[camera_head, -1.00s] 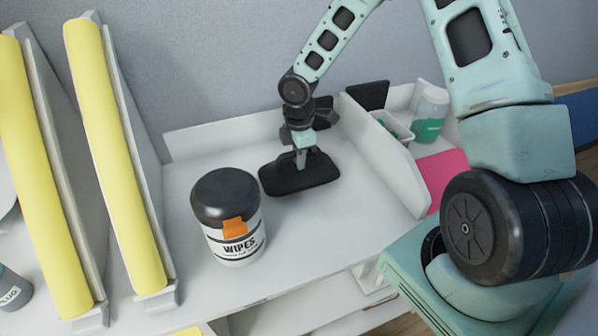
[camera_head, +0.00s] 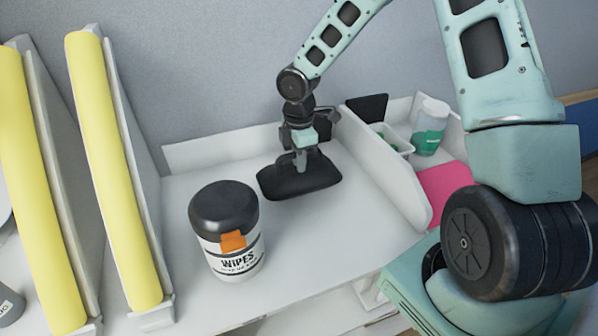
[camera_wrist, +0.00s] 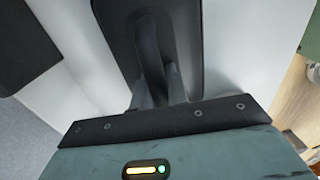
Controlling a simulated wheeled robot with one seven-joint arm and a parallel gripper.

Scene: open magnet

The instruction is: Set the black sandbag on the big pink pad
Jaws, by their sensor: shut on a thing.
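The black sandbag (camera_head: 300,183) is a flat dark bag over the white counter at the centre of the head view. My gripper (camera_head: 301,166) points down and is shut on its upper middle. In the wrist view the fingers (camera_wrist: 160,88) close on a raised part of the sandbag (camera_wrist: 185,30). Whether the sandbag touches the counter is hard to tell. The pink pad (camera_head: 443,186) lies to the right, beyond a white divider, and is partly hidden by my arm. Its far right side is out of sight.
A wipes tub (camera_head: 226,230) stands on the counter, left and in front of the sandbag. A low white divider (camera_head: 385,175) separates the counter from the pad. Behind the pad are a white bin (camera_head: 395,138) and a green-labelled bottle (camera_head: 430,127). Yellow padded panels (camera_head: 108,170) stand at left.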

